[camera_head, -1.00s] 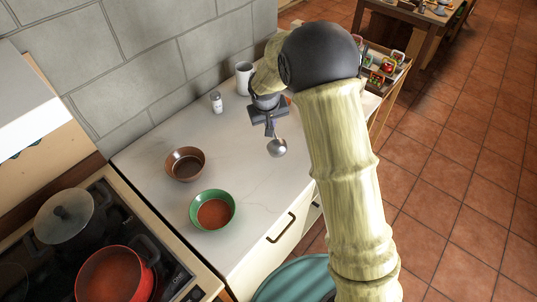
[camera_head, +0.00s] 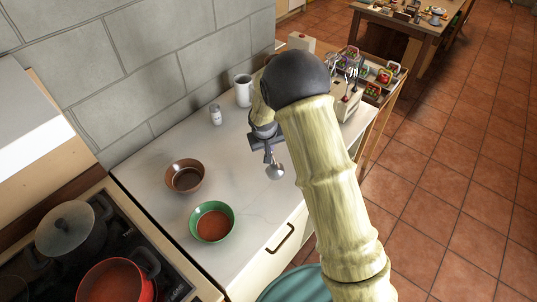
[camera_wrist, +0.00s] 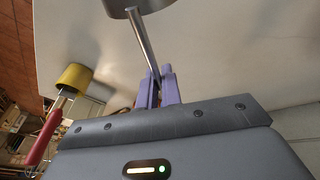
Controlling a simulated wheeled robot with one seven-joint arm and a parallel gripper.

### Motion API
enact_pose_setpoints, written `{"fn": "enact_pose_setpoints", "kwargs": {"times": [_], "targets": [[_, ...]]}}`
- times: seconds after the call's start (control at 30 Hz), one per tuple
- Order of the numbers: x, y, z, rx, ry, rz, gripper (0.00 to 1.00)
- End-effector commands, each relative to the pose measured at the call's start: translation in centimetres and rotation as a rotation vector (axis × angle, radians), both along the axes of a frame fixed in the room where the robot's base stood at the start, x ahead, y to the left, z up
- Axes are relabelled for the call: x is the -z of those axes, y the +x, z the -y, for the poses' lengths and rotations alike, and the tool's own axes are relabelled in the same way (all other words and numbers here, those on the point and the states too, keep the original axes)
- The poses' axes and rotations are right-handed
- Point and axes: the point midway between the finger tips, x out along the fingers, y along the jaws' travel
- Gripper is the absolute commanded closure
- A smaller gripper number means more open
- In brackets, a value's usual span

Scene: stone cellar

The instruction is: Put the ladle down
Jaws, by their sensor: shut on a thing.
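The ladle (camera_head: 274,172) is a small metal bowl on a thin metal handle. My gripper (camera_head: 268,148) is shut on the handle, over the right part of the white counter (camera_head: 165,225). In the wrist view, the ladle (camera_wrist: 143,45) rises from between the purple fingers of my gripper (camera_wrist: 160,90), its bowl cut off by the top edge. I cannot tell whether the ladle touches the counter. My arm hides part of the counter's right side.
A green bowl (camera_head: 212,222) with red contents and a brown bowl (camera_head: 185,175) stand left on the counter. A shaker (camera_head: 215,114) and a white mug (camera_head: 243,90) stand near the wall. Pots (camera_head: 115,280) sit on the stove. The counter's middle is clear.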

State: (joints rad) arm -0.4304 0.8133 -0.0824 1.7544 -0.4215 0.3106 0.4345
Motion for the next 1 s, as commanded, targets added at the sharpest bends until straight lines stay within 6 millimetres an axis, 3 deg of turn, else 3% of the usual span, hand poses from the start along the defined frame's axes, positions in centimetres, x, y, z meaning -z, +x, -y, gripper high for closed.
{"fn": "enact_pose_setpoints", "kwargs": {"times": [0.33, 0.73, 0.77, 0.83, 1.0], "targets": [[3.8, -0.1, 0.0, -0.001, -0.002, -0.002, 1.0], [4.5, 0.0, 0.0, -0.001, 0.0, 0.0, 1.0], [4.3, 0.0, 0.1, 0.0, 0.0, 0.0, 0.88], [4.3, 0.0, 0.2, 0.002, -0.001, 0.0, 0.74], [4.3, 0.0, 0.0, 0.0, 0.0, -0.001, 0.72]]}}
